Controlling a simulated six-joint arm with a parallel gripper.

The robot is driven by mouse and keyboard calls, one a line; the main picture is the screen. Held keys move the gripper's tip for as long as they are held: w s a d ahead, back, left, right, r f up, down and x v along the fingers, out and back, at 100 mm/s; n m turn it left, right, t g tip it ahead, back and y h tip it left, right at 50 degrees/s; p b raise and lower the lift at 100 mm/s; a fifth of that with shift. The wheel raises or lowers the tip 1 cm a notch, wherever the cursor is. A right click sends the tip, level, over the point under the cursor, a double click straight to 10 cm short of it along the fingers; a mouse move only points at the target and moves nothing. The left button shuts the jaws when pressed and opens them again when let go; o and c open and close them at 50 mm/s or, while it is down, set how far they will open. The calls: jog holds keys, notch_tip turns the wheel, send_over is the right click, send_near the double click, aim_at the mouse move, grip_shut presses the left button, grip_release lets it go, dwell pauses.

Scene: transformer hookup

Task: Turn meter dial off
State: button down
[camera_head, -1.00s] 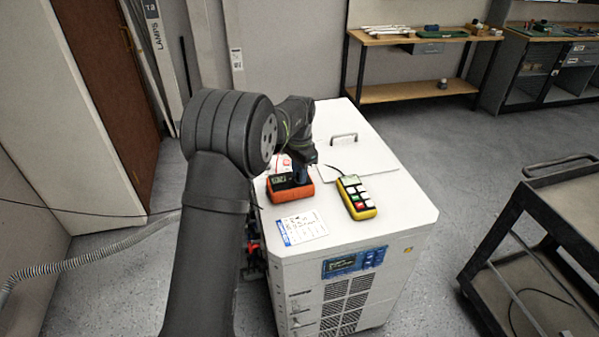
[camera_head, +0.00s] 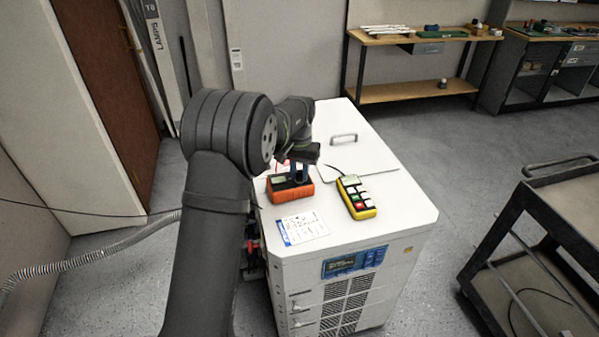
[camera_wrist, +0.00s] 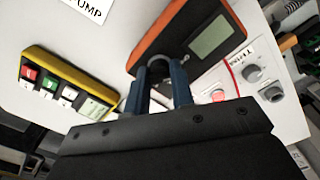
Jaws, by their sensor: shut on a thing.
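The orange meter (camera_head: 290,188) with a black face lies on the white cabinet top, near its left edge. In the wrist view the meter (camera_wrist: 165,28) shows its grey-green screen (camera_wrist: 210,38). My gripper (camera_head: 299,178) points down onto the meter's face. Its blue fingers (camera_wrist: 158,75) are shut on the meter's dial (camera_wrist: 156,62), a dark round knob mostly hidden between the fingertips. The dial's pointer and markings cannot be read.
A yellow handset (camera_head: 357,197) with coloured buttons lies right of the meter. A printed card (camera_head: 303,227) lies in front. A lid with a handle (camera_head: 344,139) is behind. In the wrist view, grey knobs (camera_wrist: 252,73) and a red wire (camera_wrist: 232,80) are close by.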

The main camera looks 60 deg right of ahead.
jog(key=shift+n, duration=0.5)
jog(key=c, duration=1.2)
grip_release()
jog(key=shift+c, duration=0.2)
jog(key=shift+r, duration=0.1)
notch_tip(320, 180, up, 17)
jog(key=shift+r, duration=0.2)
jog(key=shift+f, duration=0.1)
notch_tip(320, 180, down, 17)
jog(key=shift+f, duration=0.2)
jog(key=shift+r, duration=0.1)
